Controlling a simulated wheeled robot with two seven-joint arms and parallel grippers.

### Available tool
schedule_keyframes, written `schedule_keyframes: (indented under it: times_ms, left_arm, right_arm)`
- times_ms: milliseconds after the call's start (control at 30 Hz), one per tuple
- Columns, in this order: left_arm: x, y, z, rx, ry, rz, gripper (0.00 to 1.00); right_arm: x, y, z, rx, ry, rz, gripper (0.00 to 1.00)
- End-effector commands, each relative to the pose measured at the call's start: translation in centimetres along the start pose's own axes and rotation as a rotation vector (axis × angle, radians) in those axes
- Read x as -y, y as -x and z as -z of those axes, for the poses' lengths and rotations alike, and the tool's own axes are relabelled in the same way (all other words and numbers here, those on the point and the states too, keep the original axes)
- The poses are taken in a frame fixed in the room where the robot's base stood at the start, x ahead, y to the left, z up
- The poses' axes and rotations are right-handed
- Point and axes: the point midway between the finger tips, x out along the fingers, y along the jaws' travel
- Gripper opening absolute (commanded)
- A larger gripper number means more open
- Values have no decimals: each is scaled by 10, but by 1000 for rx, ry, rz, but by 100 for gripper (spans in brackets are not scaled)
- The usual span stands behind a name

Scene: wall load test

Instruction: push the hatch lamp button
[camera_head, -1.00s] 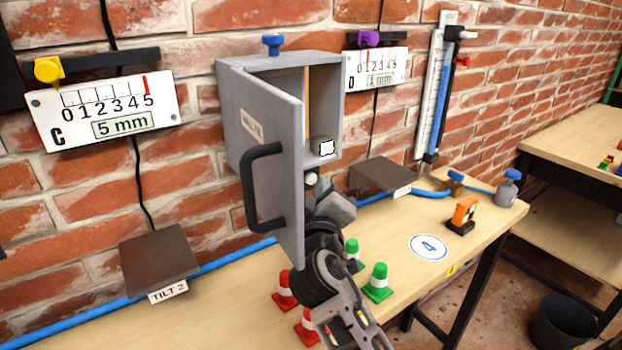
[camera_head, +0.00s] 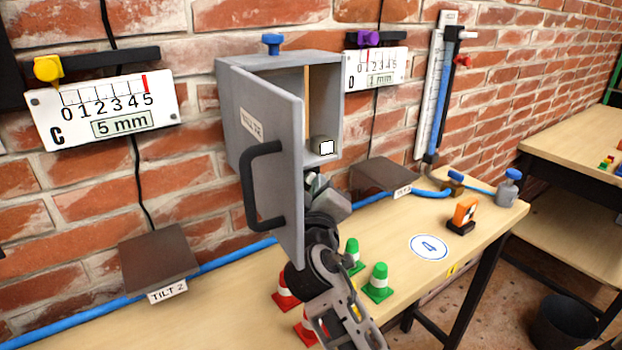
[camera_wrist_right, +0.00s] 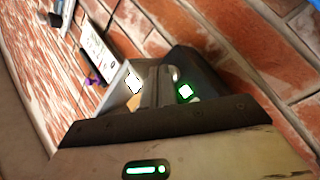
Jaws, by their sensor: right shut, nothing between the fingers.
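The grey hatch box (camera_head: 329,85) hangs on the brick wall. Its door (camera_head: 272,160) with a black handle (camera_head: 262,190) stands open toward me. Inside, low at the right, is a small grey block with a bright white square face (camera_head: 327,147). I cannot tell for sure whether this is the lamp button. My right gripper (camera_head: 314,182) is just below the box opening, partly hidden by the door edge; its fingers are shut and empty. In the right wrist view the shut fingers (camera_wrist_right: 153,88) point toward a white square (camera_wrist_right: 134,83); a green-lit square (camera_wrist_right: 185,92) shows right of them. The left gripper is out of view.
The open door stands close left of my right arm. Red cones (camera_head: 287,290) and green cones (camera_head: 378,283) stand on the bench below. A brown box (camera_head: 383,177) and blue hose (camera_head: 425,192) lie along the wall. The bench's right end holds an orange block (camera_head: 464,213).

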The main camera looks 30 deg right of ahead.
Motion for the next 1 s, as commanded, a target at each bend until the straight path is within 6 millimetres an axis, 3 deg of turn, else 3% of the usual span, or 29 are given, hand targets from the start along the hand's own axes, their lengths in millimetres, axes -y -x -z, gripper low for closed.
schedule_keyframes:
  times_ms: [1000]
  left_arm:
    - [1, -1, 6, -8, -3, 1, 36]
  right_arm:
    - [-6, 12, -6, 1, 0, 0, 0]
